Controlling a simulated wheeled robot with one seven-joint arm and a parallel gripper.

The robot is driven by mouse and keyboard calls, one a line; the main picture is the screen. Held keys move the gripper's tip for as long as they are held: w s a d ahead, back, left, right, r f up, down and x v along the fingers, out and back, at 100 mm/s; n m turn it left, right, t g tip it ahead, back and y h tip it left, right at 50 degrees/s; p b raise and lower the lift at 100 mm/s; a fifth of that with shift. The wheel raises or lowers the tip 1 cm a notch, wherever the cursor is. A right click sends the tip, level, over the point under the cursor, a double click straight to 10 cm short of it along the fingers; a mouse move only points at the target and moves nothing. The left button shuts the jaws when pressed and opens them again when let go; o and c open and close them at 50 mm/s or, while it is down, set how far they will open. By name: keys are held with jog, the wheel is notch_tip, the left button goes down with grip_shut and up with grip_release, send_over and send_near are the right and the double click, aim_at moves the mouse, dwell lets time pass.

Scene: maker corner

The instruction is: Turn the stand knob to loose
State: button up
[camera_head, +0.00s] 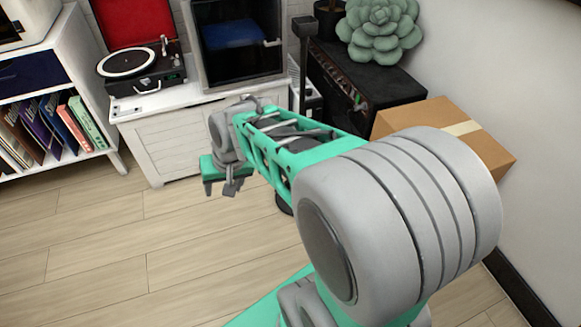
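A dark upright stand (303,72) with a block at its top rises behind my arm, in front of the black amplifier-like box. My arm covers its lower part. A small piece of a dark round base (284,206) shows below the arm and seems to belong to it. I cannot make out the stand knob; my arm may be hiding it. My gripper (222,190) is at the far end of the arm, low in front of the white cabinet and left of the stand. It is small and partly turned away, so I cannot tell whether its fingers are open or shut.
A white cabinet (172,150) carries a record player (145,75) and a dark open-fronted box (237,45). A shelf with records (75,122) stands left. A cardboard box (445,125) and a black box (385,87) with a plant (380,28) stand right. Wooden floor is clear at left.

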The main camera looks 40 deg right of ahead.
jog(key=w+d+f+m+t+y+b, duration=0.1)
jog(key=w+d+f+m+t+b, duration=0.2)
jog(key=w+d+f+m, duration=0.4)
jog(key=w+d+f+m+t+y+b, duration=0.25)
jog(key=w+d+f, duration=0.25)
jog(key=w+f, duration=0.5)
jog(key=d+f+m+t+h+b, duration=0.2)
jog(key=d+f+m+t+b, duration=0.15)
jog(key=d+f+m, duration=0.65)
jog(key=s+d+f+m+t+h+b, duration=0.1)
jog(key=s+d+f+m+t+h, duration=0.1)
jog(key=s+d+f+m+h, duration=0.4)
jog(key=s+d+f+m+t+h+b, duration=0.2)
jog(key=s+d+m+t, duration=0.15)
jog(key=d+m, duration=0.45)
jog(key=d+b+x, duration=0.1)
jog(key=b+x, duration=0.1)
jog(key=x, duration=0.5)
jog(key=shift+d+f+g, duration=0.15)
jog(key=shift+d+g, duration=0.25)
jog(key=shift+g, duration=0.05)
jog(key=shift+w+n, duration=0.15)
jog(key=shift+n, duration=0.2)
jog(key=shift+c, duration=0.5)
grip_shut()
